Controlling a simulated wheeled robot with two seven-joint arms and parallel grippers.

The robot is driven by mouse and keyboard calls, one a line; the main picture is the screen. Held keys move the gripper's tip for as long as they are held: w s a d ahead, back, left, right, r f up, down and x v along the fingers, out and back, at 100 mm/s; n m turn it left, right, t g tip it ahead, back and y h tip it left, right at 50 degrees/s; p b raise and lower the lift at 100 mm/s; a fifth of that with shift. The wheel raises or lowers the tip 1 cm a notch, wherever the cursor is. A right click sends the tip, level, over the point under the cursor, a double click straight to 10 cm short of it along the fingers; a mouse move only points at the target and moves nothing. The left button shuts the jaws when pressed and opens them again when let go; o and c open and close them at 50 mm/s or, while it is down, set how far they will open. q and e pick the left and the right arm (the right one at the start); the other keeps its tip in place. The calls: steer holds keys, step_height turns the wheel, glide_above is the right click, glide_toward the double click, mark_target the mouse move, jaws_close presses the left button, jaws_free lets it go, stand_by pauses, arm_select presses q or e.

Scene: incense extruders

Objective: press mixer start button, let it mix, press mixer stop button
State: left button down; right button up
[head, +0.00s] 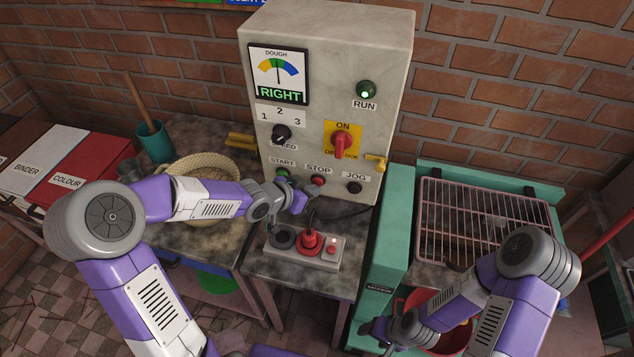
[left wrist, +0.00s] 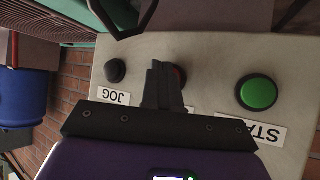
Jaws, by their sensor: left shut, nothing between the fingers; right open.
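The grey control box (head: 325,60) carries a green START button (head: 282,172), a red STOP button (head: 317,180) and a black JOG button (head: 354,187). The green RUN lamp (head: 366,90) looks lit. My left gripper (head: 306,190) is shut and empty, with its fingertips at the STOP button. In the left wrist view, the panel is upside down; the shut fingers (left wrist: 160,85) partly cover the red STOP button (left wrist: 181,76), and contact cannot be told. The green START button (left wrist: 258,92) is clear to the right. My right gripper (head: 378,332) is low at the green frame, partly hidden.
A dial gauge (head: 278,75) reads RIGHT, with its needle near upright. A red ON switch (head: 342,144) sits above the buttons. A small pedestal with a red knob (head: 309,240) stands below my left gripper. A wire rack (head: 480,225) is at right, a woven basket (head: 205,165) at left.

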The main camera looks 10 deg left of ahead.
arm_select(q)
steer(key=shift+w, duration=0.5)
stand_by(0.5)
steer(key=shift+s, duration=0.9)
steer(key=shift+s+a+p, duration=0.1)
steer(key=shift+s+p, duration=0.25)
steer(key=shift+s, duration=2.15)
